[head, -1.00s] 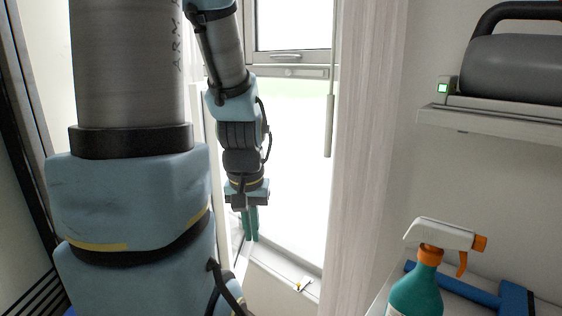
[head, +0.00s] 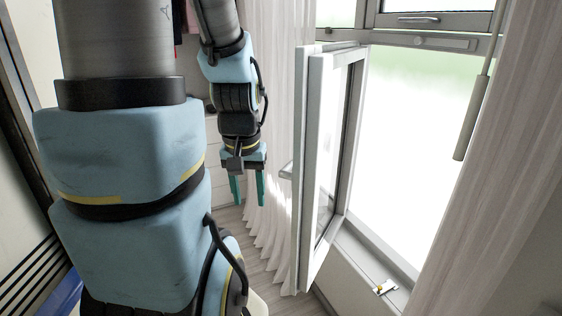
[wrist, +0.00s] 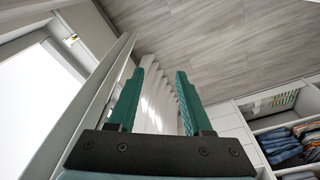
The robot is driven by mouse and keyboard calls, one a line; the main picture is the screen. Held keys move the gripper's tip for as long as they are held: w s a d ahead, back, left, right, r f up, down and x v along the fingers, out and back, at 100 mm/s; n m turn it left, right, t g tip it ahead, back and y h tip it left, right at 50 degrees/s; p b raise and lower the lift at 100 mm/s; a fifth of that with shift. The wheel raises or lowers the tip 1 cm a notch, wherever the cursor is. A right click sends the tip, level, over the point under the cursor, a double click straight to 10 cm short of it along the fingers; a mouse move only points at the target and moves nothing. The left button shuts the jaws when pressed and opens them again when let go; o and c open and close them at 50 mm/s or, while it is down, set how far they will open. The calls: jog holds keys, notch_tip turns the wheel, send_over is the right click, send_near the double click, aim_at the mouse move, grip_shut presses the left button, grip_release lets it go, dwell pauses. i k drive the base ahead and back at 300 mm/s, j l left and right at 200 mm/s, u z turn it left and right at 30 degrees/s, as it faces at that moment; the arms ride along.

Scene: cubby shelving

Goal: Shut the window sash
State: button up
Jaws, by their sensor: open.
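The window sash (head: 302,160) has a white frame and stands swung open into the room, at an angle to the bright window opening (head: 400,150). A small handle (head: 286,171) sticks out from its left side. My gripper (head: 249,200) hangs to the left of the sash, fingers pointing down, apart from it in the head view. In the wrist view my gripper (wrist: 160,73) has two teal fingers spread with nothing between them. A pale frame edge (wrist: 92,105), seemingly the sash, runs close along the left finger; contact cannot be told.
A white curtain (head: 275,120) hangs behind the sash, and another (head: 490,170) hangs at the right. A small white and yellow item (head: 385,287) lies on the sill. Shelving with folded clothes (wrist: 285,145) stands at lower right in the wrist view. Wooden floor (wrist: 220,45) is clear.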

aim_at(314, 64)
jog(key=i+j+u, duration=0.5)
jog(key=i+u, duration=0.35)
jog(key=i+j, duration=0.15)
jog(key=i, duration=0.35)
